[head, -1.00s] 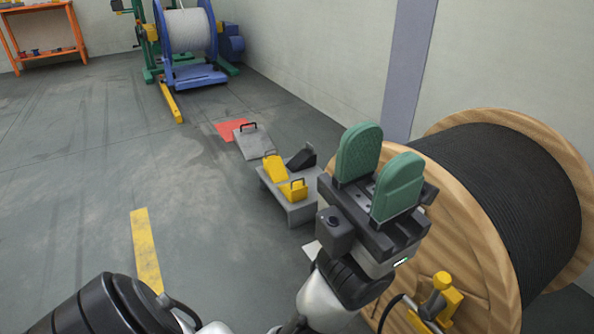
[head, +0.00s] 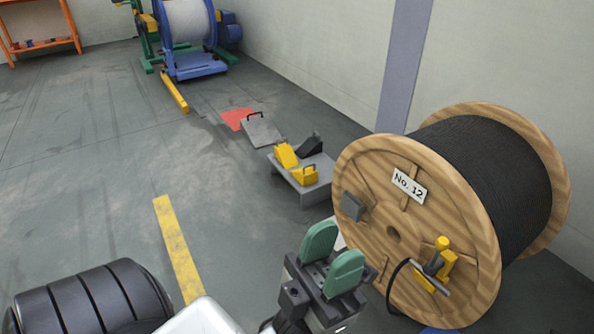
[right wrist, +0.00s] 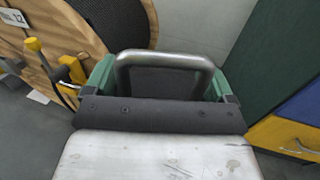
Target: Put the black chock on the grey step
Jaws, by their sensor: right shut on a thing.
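The grey step (head: 318,190) is a low platform on the floor beside the large reel. The black chock (head: 311,147) sits at its back, behind two yellow chocks (head: 287,155) (head: 304,175). My left gripper (head: 333,260), with green pads, is open and empty, in front of the step and well apart from it. My right gripper (right wrist: 161,82) shows only in the right wrist view. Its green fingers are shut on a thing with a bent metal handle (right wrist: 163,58). A dark face shows inside the loop; the rest of that thing is hidden.
A wooden reel (head: 415,200) marked No. 12 stands at right. A grey plate with a handle (head: 262,130) lies by a red floor patch (head: 236,118). A green panel (right wrist: 275,60) is at right in the wrist view.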

